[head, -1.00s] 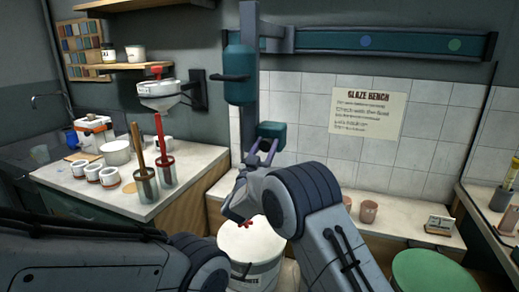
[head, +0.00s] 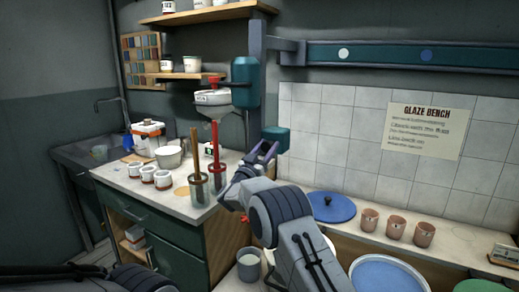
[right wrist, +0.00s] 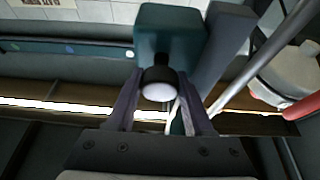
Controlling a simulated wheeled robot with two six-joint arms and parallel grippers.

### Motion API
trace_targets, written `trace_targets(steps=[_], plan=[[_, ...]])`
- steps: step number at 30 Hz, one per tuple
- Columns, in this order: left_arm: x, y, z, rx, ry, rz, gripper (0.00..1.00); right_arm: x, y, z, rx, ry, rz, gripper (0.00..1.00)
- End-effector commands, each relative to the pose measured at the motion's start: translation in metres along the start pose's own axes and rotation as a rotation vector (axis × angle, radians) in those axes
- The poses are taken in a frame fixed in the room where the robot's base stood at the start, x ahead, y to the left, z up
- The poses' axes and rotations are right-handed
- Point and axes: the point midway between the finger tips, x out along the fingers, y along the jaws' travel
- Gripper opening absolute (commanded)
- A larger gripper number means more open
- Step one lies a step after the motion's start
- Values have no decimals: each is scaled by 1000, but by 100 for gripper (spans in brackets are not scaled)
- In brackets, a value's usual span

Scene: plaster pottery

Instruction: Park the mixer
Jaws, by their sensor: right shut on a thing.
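The mixer (head: 246,82) is a teal motor housing hung on a dark arm from a teal wall rail (head: 385,56). A teal block (head: 277,138) sticks out low on it. My right gripper (head: 268,152) is at this block. In the right wrist view, the teal block (right wrist: 168,32) carries a dark knob with a pale end (right wrist: 158,85), between the two fingers of my right gripper (right wrist: 157,108), which is shut on it. The mixer's lower end is hidden behind my right arm. My left arm shows at the lower left, without its gripper.
The rail has a white dot (head: 343,53) and a blue dot (head: 426,55). A grey bucket (head: 249,266), a pale blue tub (head: 388,277) and a blue lid (head: 331,207) are near my arm.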

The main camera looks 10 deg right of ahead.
Motion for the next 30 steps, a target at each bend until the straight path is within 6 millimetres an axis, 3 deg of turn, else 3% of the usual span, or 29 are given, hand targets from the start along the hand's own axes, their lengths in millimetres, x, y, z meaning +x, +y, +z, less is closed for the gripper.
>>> trace_targets(steps=[8,9,11,22,30], plan=[[0,0,0,0,0,0,50,-2,-6,-1,2,-1,-15,0],[0,0,0,0,0,0,50,-2,-6,-1,2,-1,-16,63],[0,0,0,0,0,0,50,-2,-6,-1,3,0,-15,80],[2,0,0,0,0,0,50,-5,-2,0,2,-1,-8,80],[13,-1,1,0,0,0,50,-52,-4,1,1,-2,-13,80]])
